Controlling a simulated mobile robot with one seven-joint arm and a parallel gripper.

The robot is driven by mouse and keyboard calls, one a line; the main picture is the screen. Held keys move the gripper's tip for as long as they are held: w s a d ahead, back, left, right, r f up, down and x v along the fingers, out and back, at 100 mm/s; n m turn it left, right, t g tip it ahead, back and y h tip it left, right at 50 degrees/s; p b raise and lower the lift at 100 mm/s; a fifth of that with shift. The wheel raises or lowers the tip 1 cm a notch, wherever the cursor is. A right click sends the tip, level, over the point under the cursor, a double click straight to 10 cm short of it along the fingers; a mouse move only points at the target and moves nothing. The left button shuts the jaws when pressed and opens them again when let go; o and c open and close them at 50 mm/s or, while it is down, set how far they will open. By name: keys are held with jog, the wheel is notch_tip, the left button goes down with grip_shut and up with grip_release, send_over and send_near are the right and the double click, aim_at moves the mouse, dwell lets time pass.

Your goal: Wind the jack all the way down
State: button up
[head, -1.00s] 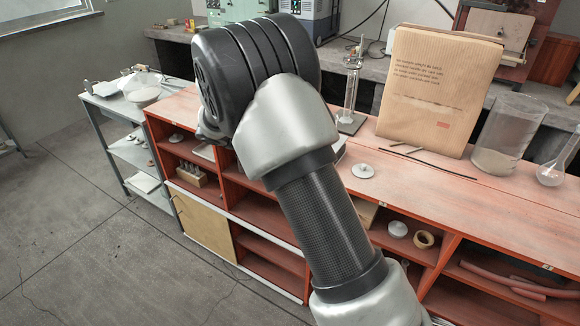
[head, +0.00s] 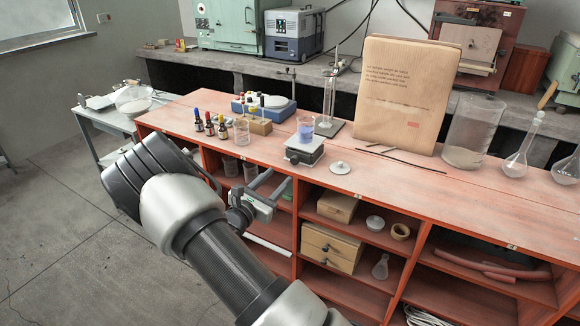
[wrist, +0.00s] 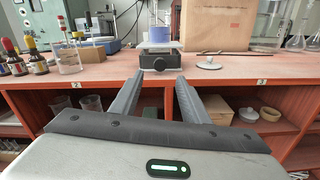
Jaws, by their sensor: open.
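The jack (head: 305,152) is a small lab jack with a pale top plate and dark body, standing near the front edge of the red bench top. A beaker of blue liquid (head: 305,131) stands on its plate. In the wrist view the jack (wrist: 166,64) is straight ahead, with a dark round knob (wrist: 157,60) on its front and the blue beaker (wrist: 157,38) above. My gripper (head: 281,190) is open and empty, in front of the bench edge and below the jack, apart from it. In the wrist view its two fingers (wrist: 158,82) point toward the jack.
Dropper bottles (head: 209,124), an empty beaker (head: 242,131) and a wooden block (head: 255,124) stand left of the jack. A white lid (head: 339,168) lies to its right. A big paper parcel (head: 405,90) and a glass cylinder (head: 470,130) stand farther right. Open shelves lie below.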

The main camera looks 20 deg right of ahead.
aim_at(293, 162)
jog(key=x, duration=0.9)
jog(key=shift+d+b, duration=0.1)
jog(key=shift+b, duration=0.2)
jog(key=c, duration=1.1)
jog(key=shift+o, duration=0.2)
jog(key=n+p, duration=0.1)
jog(key=n, duration=0.1)
jog(key=shift+r+n+p, duration=0.1)
jog(key=shift+n+p, duration=0.2)
jog(key=shift+n, duration=0.1)
jog(key=shift+n+p, duration=0.65)
jog(key=shift+n, duration=0.95)
jog(key=shift+w, duration=0.1)
